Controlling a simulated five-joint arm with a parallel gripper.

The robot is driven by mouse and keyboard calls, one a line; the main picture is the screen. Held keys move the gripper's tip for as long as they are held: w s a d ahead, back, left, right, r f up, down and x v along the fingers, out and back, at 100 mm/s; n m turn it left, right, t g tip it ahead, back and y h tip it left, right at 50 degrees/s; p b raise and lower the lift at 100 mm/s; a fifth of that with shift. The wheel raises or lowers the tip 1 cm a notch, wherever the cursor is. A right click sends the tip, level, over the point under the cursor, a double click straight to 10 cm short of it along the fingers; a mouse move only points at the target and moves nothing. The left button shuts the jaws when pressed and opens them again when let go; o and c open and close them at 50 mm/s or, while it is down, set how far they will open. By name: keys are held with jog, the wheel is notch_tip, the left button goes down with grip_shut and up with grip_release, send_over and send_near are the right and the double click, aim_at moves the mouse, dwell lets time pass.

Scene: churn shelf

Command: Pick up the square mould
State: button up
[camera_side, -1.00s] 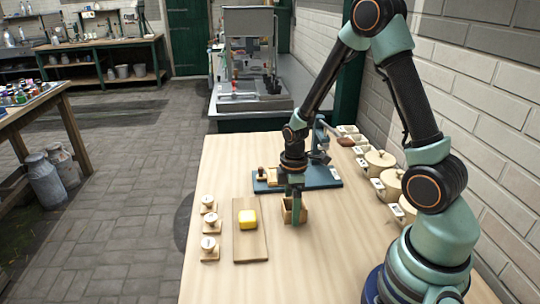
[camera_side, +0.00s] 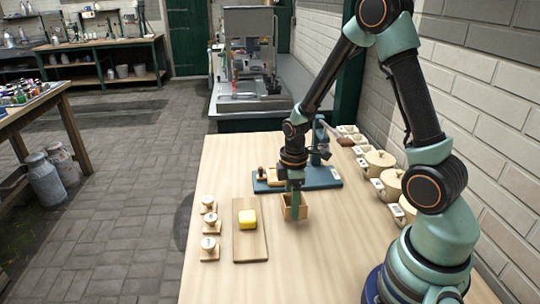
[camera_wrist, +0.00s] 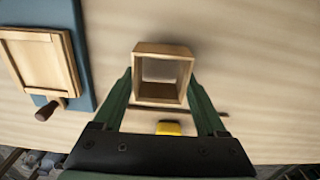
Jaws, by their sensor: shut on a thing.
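The square mould (camera_side: 302,207) is a small open-topped box of light wood, near the middle of the table in the side view. The wrist view looks into the mould (camera_wrist: 160,91), which stands empty between the green fingers. My gripper (camera_side: 294,206) comes down on it from above and is shut on it, one finger on each side, as the wrist view shows for my gripper (camera_wrist: 162,80). The mould looks level and at most slightly above the tabletop; the gap is hard to tell. One finger hides part of its near wall.
Several knobbed stamps (camera_side: 210,225) stand farther left. A blue-based press (camera_side: 325,178) is behind the mould. Lidded pots (camera_side: 379,160) line the right edge. The front table is clear.

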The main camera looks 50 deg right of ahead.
notch_tip(320, 180, up, 17)
jog(key=shift+w+d+f, duration=1.75)
jog(key=shift+w+f, duration=0.25)
jog(key=shift+f, duration=0.3)
jog(key=shift+w+d+f, duration=1.8)
jog(key=shift+w+f, duration=0.2)
jog(key=shift+f, duration=0.35)
jog(key=shift+w+d+f, duration=1.75)
jog(key=shift+w+f, duration=0.25)
jog(key=shift+f, duration=0.3)
jog(key=shift+f, duration=0.75)
jog(key=shift+r, duration=0.1)
jog(key=o, duration=1.3)
jog(key=shift+c, duration=1.3)
